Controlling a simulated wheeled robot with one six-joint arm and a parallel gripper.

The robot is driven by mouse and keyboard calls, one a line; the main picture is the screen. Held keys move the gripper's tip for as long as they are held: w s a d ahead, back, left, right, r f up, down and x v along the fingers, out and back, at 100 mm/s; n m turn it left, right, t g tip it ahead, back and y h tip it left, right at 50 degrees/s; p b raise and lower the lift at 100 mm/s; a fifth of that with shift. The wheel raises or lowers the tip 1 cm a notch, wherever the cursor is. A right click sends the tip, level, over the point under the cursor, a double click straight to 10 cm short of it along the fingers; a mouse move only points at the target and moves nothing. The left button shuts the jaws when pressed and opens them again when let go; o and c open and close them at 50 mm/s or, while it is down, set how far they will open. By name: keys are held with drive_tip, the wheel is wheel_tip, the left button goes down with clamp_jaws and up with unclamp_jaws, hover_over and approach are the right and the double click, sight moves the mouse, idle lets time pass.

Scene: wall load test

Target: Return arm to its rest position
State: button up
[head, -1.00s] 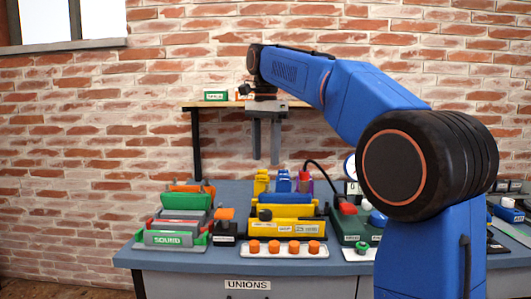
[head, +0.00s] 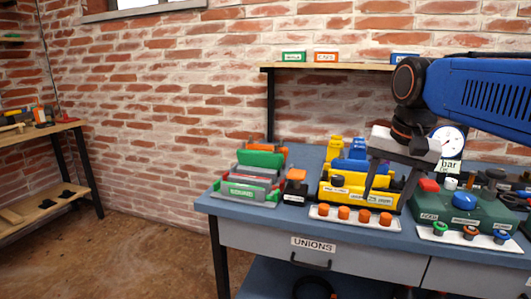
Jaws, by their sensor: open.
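My gripper (head: 387,200) hangs from the blue arm at the right of the head view. Its two grey fingers point down and stand apart, with nothing held between them. In the picture they overlap the yellow fixture (head: 337,194) and the space beside the green fixture. I cannot tell how high the fingertips are above the bench. The gripper hides parts of the things behind it.
The blue-grey bench (head: 240,212) carries a green and grey fixture (head: 258,172), a white strip with orange knobs (head: 355,217), a green unit (head: 464,204) and a pressure gauge (head: 449,140). A shelf (head: 335,67) stands behind. Open floor (head: 130,255) lies left, before a wooden side table (head: 40,132).

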drive_tip(key=s+d+f+n+t, duration=0.1)
drive_tip(key=s+f+n, duration=0.1)
drive_tip(key=s+f, duration=0.5)
drive_tip(key=s+d+f+n+t, duration=0.1)
drive_tip(key=s+f+n, duration=0.2)
drive_tip(key=s+f, duration=0.4)
wheel_tip(320, 180, down, 5)
drive_tip(key=shift+s+n, duration=0.3)
drive_tip(key=shift+s, duration=0.05)
